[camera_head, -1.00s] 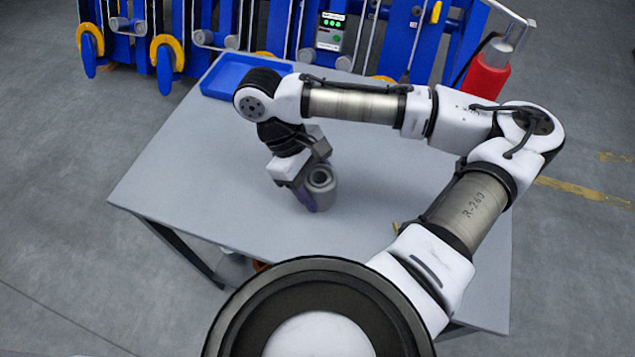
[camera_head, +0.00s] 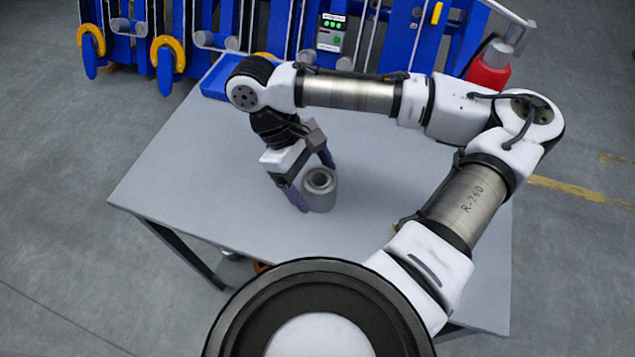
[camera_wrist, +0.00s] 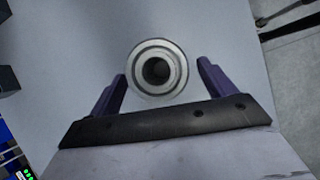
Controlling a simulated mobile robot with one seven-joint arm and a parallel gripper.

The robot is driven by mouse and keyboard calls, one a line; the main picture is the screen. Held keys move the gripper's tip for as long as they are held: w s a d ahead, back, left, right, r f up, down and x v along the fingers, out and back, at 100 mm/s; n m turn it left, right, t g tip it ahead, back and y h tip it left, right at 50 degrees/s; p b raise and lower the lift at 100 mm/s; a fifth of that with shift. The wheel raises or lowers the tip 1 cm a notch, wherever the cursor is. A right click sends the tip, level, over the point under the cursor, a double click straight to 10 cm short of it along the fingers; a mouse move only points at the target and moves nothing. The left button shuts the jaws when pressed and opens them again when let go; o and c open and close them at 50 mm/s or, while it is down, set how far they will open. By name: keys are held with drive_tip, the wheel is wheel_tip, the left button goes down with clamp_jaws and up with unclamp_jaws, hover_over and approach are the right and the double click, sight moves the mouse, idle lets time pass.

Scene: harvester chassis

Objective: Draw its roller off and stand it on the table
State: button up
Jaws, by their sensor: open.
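A grey cylindrical roller (camera_head: 320,190) with a round hole in its top stands upright on the grey table (camera_head: 190,165). In the wrist view the roller (camera_wrist: 157,92) shows end-on as rings around a dark bore. My gripper (camera_head: 315,180) is open, with one purple finger on each side of the roller. In the wrist view a gap shows between the roller and each finger of my gripper (camera_wrist: 158,85). The blue harvester chassis (camera_head: 290,35) with several grey rollers along it stands behind the table.
A blue tray (camera_head: 213,88) sits at the table's far left corner, partly behind my arm. A red cylinder (camera_head: 490,68) stands at the back right. The left part of the table top is clear.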

drive_tip(key=v, duration=1.1)
drive_tip(key=shift+a+r, duration=0.2)
drive_tip(key=shift+r, duration=0.15)
drive_tip(key=shift+w, duration=0.1)
